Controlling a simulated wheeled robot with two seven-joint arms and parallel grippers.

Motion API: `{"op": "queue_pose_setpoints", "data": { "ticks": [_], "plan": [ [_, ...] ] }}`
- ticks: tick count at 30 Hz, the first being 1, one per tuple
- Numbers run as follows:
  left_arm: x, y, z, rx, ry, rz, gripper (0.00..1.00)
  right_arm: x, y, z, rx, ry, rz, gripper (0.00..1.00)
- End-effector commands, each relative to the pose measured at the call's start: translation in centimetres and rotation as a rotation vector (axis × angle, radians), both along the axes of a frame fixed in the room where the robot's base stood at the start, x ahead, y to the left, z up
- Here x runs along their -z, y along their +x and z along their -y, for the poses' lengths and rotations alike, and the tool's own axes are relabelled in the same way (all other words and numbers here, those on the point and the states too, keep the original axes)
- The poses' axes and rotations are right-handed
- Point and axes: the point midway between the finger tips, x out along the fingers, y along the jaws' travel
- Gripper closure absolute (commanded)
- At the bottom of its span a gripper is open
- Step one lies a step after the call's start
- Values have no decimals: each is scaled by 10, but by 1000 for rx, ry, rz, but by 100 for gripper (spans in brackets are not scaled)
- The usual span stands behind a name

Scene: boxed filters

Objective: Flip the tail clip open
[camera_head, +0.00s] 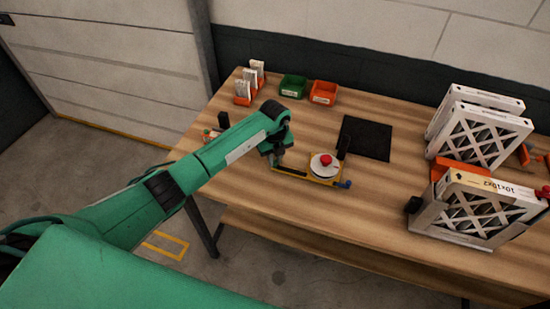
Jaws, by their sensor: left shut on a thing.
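A yellow-framed tool (327,181) lies on the wooden table near its front edge, with a white disc (324,166) and a red knob (326,159) on it. A small blue part (346,184) sits at its right end, and a dark upright part stands behind the disc. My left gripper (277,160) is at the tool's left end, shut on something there. My own wrist and the small size hide what exactly it grips. I cannot make out the tail clip or whether it is open. My right gripper is not in view.
A black mat (366,138) lies behind the tool. Green (293,86) and orange (323,92) bins and an orange rack (243,91) of white packets stand at the back left. White filters (480,136) and a boxed filter (470,205) stand at the right. The wood between is clear.

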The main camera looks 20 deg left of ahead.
Motion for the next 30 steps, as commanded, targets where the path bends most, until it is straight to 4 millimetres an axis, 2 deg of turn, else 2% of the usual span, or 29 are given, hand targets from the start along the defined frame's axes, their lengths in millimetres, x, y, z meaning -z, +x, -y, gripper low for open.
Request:
{"op": "queue_pose_setpoints", "data": {
  "ticks": [11, 30],
  "plan": [
    [4, 2, -9, 228, 2, 3, 100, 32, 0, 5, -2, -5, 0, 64],
    [5, 13, -23, 830, 2, 4, 100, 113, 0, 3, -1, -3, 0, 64]
  ]
}}
